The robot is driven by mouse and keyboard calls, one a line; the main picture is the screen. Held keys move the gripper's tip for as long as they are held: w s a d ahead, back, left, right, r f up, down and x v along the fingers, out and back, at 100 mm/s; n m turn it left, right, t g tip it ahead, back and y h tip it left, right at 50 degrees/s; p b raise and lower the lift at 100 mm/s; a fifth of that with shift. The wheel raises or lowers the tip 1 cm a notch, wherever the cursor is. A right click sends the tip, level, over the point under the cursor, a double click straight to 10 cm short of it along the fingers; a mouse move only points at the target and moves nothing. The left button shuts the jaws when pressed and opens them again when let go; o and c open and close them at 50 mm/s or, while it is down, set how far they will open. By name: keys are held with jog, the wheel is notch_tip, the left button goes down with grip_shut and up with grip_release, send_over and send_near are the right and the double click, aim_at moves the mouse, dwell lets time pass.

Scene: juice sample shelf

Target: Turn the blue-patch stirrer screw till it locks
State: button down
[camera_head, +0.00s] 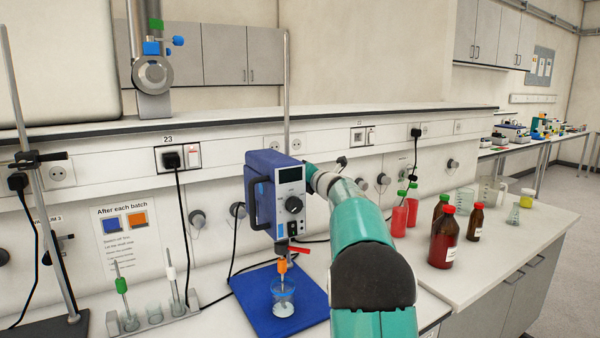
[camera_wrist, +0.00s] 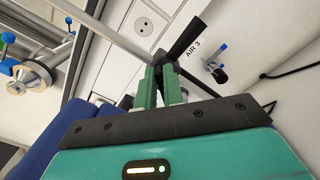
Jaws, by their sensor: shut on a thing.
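The stirrer (camera_head: 283,192) is a blue box with a grey front and dial. It hangs on an upright rod (camera_head: 287,90) above a blue mat (camera_head: 255,300). In the wrist view a black winged screw (camera_wrist: 186,36) sits by a grey rod (camera_wrist: 115,30), one arm pointing up right and another down right. My gripper (camera_wrist: 162,88) has its green fingers close together at the screw, shut on it. The exact contact is partly hidden by the fingers. In the head view the gripper is hidden behind the stirrer.
A clear cup (camera_head: 284,297) stands under the stirrer, below an orange piece (camera_head: 282,266) and a red lever (camera_head: 299,250). Red-capped bottles (camera_head: 443,238) stand on the right bench. Cables hang along the wall.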

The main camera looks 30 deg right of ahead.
jog(key=shift+w+a+f+m+y, duration=0.1)
jog(key=shift+f+m, duration=0.25)
jog(key=shift+m, duration=1.25)
jog(key=shift+w+a+f+m+y, duration=0.1)
jog(key=shift+f+m, duration=0.2)
jog(key=shift+m, duration=1.3)
jog(key=shift+w+a+f+m+y, duration=0.1)
jog(key=shift+f+m, duration=0.25)
jog(key=shift+m, duration=1.25)
jog(key=c, duration=1.4)
grip_release()
jog(key=shift+s+a+r, duration=0.1)
jog(key=shift+a+r, duration=0.05)
jog(key=shift+r, duration=0.05)
jog(key=shift+c, duration=0.2)
jog(key=s, duration=1.4)
jog(key=shift+o, duration=0.3)
